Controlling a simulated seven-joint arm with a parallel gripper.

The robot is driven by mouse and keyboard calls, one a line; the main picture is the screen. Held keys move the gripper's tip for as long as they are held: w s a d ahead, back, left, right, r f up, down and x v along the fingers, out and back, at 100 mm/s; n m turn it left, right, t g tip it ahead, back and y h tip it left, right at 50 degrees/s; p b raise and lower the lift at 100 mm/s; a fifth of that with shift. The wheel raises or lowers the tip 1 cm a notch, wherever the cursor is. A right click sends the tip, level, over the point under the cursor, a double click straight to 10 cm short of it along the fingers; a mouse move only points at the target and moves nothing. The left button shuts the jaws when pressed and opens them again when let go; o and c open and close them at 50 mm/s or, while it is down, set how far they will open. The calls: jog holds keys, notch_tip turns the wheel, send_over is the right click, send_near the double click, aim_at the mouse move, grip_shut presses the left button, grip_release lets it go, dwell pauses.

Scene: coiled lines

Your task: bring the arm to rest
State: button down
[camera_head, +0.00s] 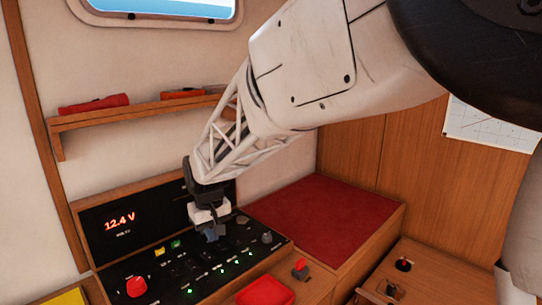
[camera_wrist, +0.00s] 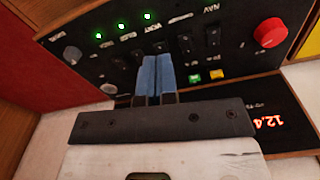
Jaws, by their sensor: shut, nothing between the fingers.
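My gripper (camera_head: 211,236) hangs over the black switch panel (camera_head: 165,287) in the head view, at the end of my white arm. In the wrist view my gripper (camera_wrist: 157,62) has its two blue fingers side by side, shut with nothing between them. The fingertips are over the panel's row of switches; I cannot tell whether they touch it. Several green lights glow on the panel. A display (camera_head: 119,222) behind the panel reads 12.4 V. A red knob (camera_head: 136,286) stands at the panel's left end and also shows in the wrist view (camera_wrist: 270,32).
A red cushion (camera_head: 325,225) lies right of the panel. A red tray (camera_head: 265,292), a small red-topped switch (camera_head: 300,269) and a wooden cabinet with a lever (camera_head: 403,264) are in front.

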jog(key=s+d+r+m, duration=0.2)
jog(key=s+d, duration=0.4)
jog(key=d, duration=0.3)
jog(key=s+d+r+m+t, duration=0.1)
jog(key=s+d+r, duration=0.1)
jog(key=s+d, duration=0.55)
jog(key=s+d+r+m, duration=0.2)
jog(key=s+d, duration=0.3)
jog(key=d, duration=0.6)
jog(key=s+d+f+m+t, duration=0.1)
jog(key=s+d+m, duration=0.1)
jog(key=s+d, duration=0.4)
jog(key=s, duration=0.4)
jog(key=shift+s+d+f, duration=0.25)
jog(key=shift+d+f, duration=0.05)
jog(key=shift+f, duration=0.1)
